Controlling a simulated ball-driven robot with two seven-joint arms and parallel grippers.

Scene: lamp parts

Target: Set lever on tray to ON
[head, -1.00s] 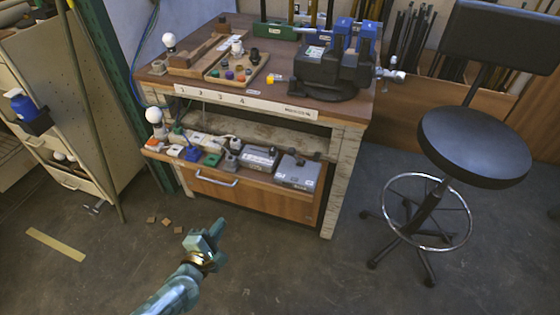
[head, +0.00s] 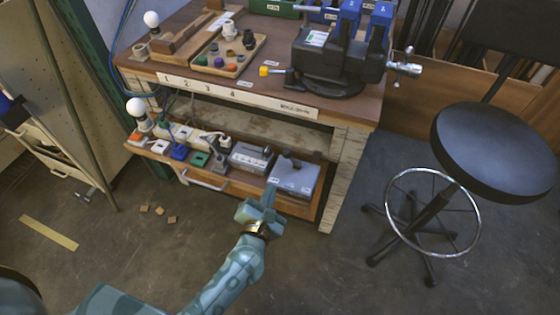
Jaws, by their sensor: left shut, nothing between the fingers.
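The pull-out tray (head: 160,157) under the workbench top holds a row of switches and boxes. At its right end is a grey box (head: 297,179) with a small dark lever (head: 287,155) at its back edge. Left of it is a second grey box (head: 247,158) with a dark lever (head: 267,152). The levers' settings and the small labels are too small to read. My left gripper (head: 269,190) is shut and empty, its fingertips pointing up in front of the right grey box and overlapping its left front corner in the picture. Contact cannot be told. My right gripper is not in view.
A white bulb (head: 135,107), a blue switch (head: 180,152) and a green one (head: 199,159) stand further left on the tray. The bench top (head: 350,108) overhangs the tray and carries a black vise (head: 335,62). A stool (head: 497,150) stands right.

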